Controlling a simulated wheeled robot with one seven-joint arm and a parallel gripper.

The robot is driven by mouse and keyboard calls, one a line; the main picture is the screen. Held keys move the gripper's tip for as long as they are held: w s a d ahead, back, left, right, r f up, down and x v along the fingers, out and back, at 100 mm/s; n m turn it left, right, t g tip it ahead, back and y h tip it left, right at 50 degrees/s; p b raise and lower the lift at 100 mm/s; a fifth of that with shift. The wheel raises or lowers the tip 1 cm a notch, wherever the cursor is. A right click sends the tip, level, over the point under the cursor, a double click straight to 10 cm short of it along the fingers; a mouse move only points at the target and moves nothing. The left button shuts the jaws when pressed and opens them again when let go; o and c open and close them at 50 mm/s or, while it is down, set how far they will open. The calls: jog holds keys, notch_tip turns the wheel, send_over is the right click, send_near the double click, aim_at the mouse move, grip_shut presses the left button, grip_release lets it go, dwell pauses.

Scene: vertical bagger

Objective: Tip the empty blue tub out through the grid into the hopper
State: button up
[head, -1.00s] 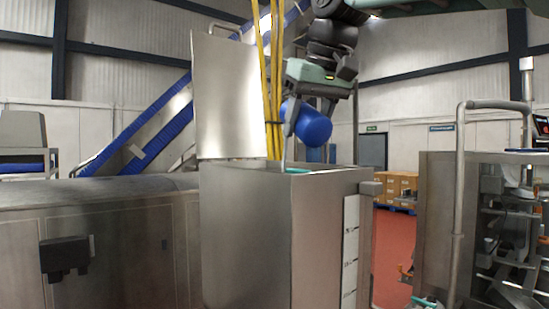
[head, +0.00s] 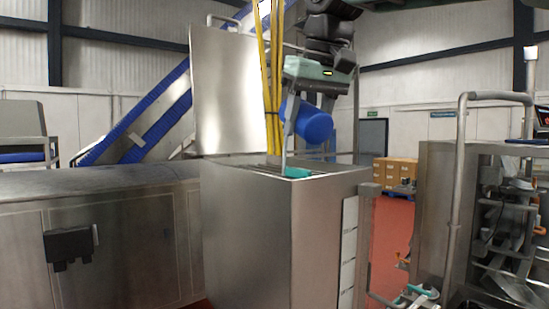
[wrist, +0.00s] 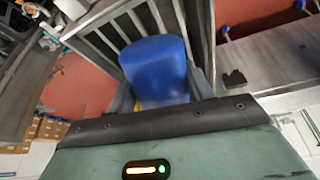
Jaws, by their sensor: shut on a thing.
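My gripper (head: 305,122) is shut on the blue tub (head: 318,126) and holds it on its side above the hopper (head: 262,225). In the wrist view the tub (wrist: 155,65) sits between the two grey fingers, over the bars. A rounded blue end faces right in the head view. The tub's mouth and inside are hidden. The grid (head: 245,163) shows as a thin strip of bars across the hopper top, and its bars show better in the wrist view (wrist: 113,32). The tub is apart from the grid.
The raised steel lid (head: 228,90) stands behind the hopper, left of the tub. A teal piece (head: 298,172) lies at the hopper's rim. Boxes (head: 398,171) stand behind; a steel machine (head: 470,220) stands right.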

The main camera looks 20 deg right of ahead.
jog(key=shift+w+r+g+p, duration=0.1)
jog(key=shift+r+g+p, duration=0.2)
jog(key=shift+g+p, duration=0.3)
jog(key=shift+f, duration=0.1)
jog(key=shift+w+r+g, duration=0.15)
jog(key=shift+r+g, duration=0.05)
jog(key=shift+g, duration=0.2)
jog(key=shift+r, duration=0.1)
